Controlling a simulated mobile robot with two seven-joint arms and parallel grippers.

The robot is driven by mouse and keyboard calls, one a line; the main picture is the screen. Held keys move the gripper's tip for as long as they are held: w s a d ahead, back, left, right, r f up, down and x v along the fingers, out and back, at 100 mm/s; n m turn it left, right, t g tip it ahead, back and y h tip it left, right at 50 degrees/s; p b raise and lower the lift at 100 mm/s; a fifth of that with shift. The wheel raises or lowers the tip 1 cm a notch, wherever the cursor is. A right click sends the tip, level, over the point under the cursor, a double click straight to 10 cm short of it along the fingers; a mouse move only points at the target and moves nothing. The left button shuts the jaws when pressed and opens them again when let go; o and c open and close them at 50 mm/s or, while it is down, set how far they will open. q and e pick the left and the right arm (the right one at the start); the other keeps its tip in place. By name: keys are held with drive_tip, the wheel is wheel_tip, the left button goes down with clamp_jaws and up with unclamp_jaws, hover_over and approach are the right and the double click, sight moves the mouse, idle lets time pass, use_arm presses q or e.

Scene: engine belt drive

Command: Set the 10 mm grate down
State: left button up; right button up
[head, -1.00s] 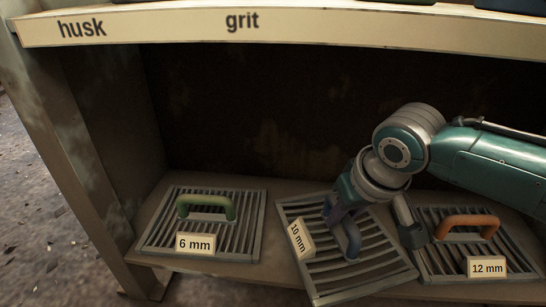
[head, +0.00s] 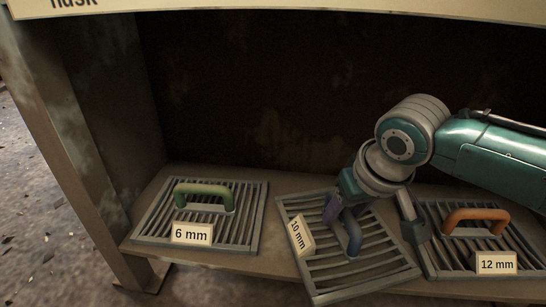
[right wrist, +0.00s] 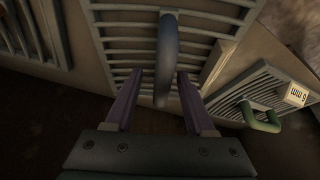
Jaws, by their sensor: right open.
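The 10 mm grate (head: 350,272) lies on the low shelf, turned askew, between the 6 mm and 12 mm grates. Its front corner reaches past the shelf's front edge. Its blue handle (head: 353,236) stands up at the grate's middle. My right gripper (head: 338,212) is down at this handle. In the right wrist view the two purple fingers are open, one on each side of the blue handle (right wrist: 167,45), with gaps visible beside it. The gripper's body hides part of the grate in the head view. My left gripper is out of view.
The 6 mm grate (head: 240,226) with a green handle lies at the left, with a gap of bare shelf (head: 272,240) beside it. The 12 mm grate (head: 440,263) with an orange handle lies close at the right. An upper shelf board (head: 300,8) runs overhead.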

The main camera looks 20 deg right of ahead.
drive_tip(key=shift+r, duration=0.15)
drive_tip(key=p+v, duration=0.7)
drive_tip(key=shift+r+p, duration=0.2)
drive_tip(key=shift+p, duration=0.2)
drive_tip(key=s+a+n+y, duration=0.1)
drive_tip(key=s+a+n, duration=0.2)
drive_tip(key=s+a, duration=0.55)
drive_tip(key=s+d+r+g, duration=0.1)
drive_tip(key=s+r, duration=0.5)
drive_tip(key=s, duration=0.5)
drive_tip(key=shift+r+n, duration=0.35)
drive_tip(key=shift+n, duration=0.05)
drive_tip(key=shift+d, duration=0.1)
